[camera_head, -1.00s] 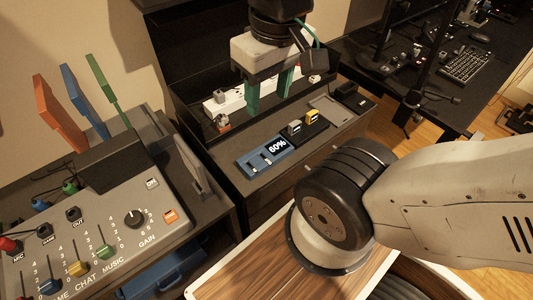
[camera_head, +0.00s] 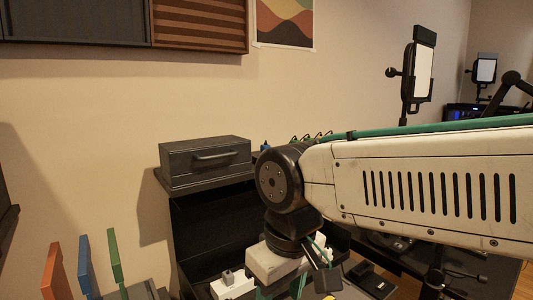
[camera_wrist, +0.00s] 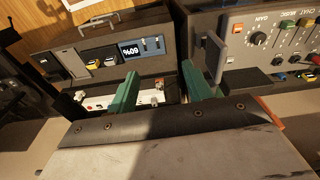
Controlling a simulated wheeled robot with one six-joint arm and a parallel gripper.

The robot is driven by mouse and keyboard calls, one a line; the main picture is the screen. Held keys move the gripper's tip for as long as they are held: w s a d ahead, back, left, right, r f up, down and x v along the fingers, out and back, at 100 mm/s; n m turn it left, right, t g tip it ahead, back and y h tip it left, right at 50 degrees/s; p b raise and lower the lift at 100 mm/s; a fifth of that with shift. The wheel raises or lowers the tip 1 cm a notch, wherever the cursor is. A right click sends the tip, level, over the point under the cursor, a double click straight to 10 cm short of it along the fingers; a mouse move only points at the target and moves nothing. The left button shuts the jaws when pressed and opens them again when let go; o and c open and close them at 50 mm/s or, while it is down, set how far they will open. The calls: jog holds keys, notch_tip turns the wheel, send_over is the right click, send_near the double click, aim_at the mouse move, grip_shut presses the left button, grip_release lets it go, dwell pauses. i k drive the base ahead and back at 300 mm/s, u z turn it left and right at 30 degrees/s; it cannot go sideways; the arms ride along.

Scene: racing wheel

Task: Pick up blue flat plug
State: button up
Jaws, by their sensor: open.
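I cannot make out for sure which thing is the blue flat plug. A small blue thing (camera_head: 265,146) shows on top of the black shelf unit, beside a grey case, partly hidden by my arm. My gripper (camera_wrist: 160,90) is open, with its two green fingers apart and nothing between them. In the head view my gripper (camera_head: 281,288) points down in front of the shelf opening, its fingertips cut off by the lower edge. A white power strip (camera_wrist: 98,102) lies beyond the fingers in the wrist view and also shows in the head view (camera_head: 236,289).
The grey case (camera_head: 205,162) stands on the shelf unit. Orange (camera_head: 55,272), blue (camera_head: 87,264) and green (camera_head: 116,258) upright flat pieces stand at lower left.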

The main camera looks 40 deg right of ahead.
aim_at(263, 148)
jog(key=u, duration=1.25)
jog(key=k, duration=1.2)
jog(key=z, duration=1.4)
jog(key=i, duration=1)
jog(key=u, duration=0.05)
